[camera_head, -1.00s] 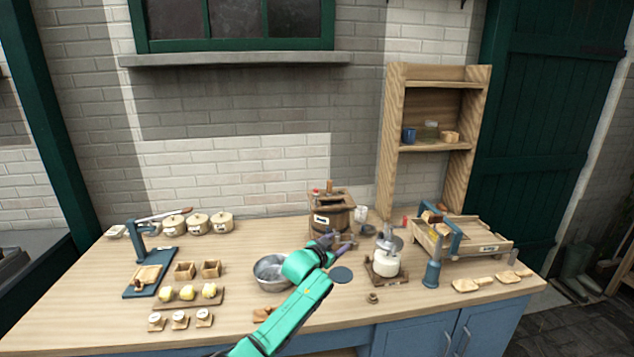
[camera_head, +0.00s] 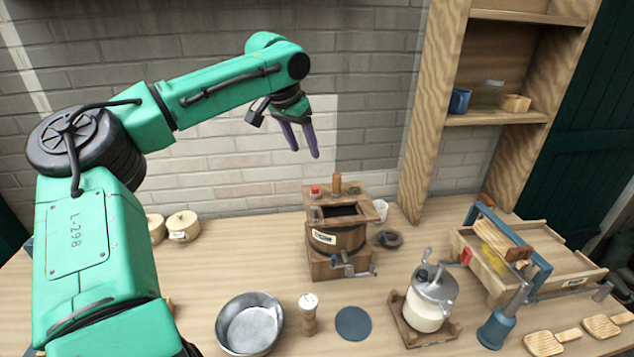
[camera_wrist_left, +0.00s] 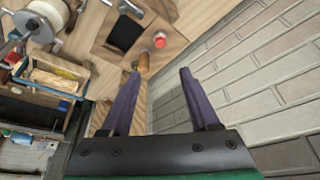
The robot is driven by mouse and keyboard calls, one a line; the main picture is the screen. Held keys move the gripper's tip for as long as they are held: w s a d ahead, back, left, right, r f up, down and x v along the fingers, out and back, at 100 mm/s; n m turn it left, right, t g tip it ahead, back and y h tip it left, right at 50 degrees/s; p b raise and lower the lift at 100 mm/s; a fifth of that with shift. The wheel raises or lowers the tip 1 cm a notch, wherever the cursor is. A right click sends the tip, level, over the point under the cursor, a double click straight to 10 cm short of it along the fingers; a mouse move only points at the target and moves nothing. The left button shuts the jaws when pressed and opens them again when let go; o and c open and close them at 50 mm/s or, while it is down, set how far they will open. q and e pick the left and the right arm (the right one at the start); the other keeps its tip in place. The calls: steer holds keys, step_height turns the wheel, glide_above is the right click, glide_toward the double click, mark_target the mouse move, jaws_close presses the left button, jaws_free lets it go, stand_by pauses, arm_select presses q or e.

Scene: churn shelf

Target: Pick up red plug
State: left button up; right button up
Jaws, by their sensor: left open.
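The red plug (camera_head: 315,190) is a small red cap on the top board of the wooden churn (camera_head: 340,238), at its left, beside an upright wooden peg (camera_head: 337,181) and a dark square opening. The plug also shows in the left wrist view (camera_wrist_left: 160,39), top centre. My left gripper (camera_head: 304,152) is open and empty, its purple fingers pointing down, above the churn and apart from it. In the left wrist view its fingers (camera_wrist_left: 158,73) are spread, with the plug beyond the tips. My right gripper is not seen.
A metal bowl (camera_head: 249,324), a shaker (camera_head: 309,313) and a dark disc (camera_head: 353,323) lie in front of the churn. A cream separator (camera_head: 428,302) stands front right. A wooden shelf (camera_head: 499,118) rises behind on the right; a brick wall stands behind the churn.

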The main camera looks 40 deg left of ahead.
arm_select(q)
steer(key=p, duration=0.2)
glide_toward(315, 187)
steer(key=p+x, duration=0.2)
steer(key=x, duration=0.5)
steer(key=shift+w+f+p, duration=0.15)
steer(key=shift+f+p, duration=0.2)
steer(key=shift+p, duration=0.05)
steer(key=shift+f, duration=0.35)
steer(key=shift+w+f, duration=0.1)
steer(key=shift+w, duration=0.05)
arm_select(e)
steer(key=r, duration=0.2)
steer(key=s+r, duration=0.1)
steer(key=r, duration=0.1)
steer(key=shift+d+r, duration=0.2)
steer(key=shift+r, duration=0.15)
arm_select(q)
jaws_close()
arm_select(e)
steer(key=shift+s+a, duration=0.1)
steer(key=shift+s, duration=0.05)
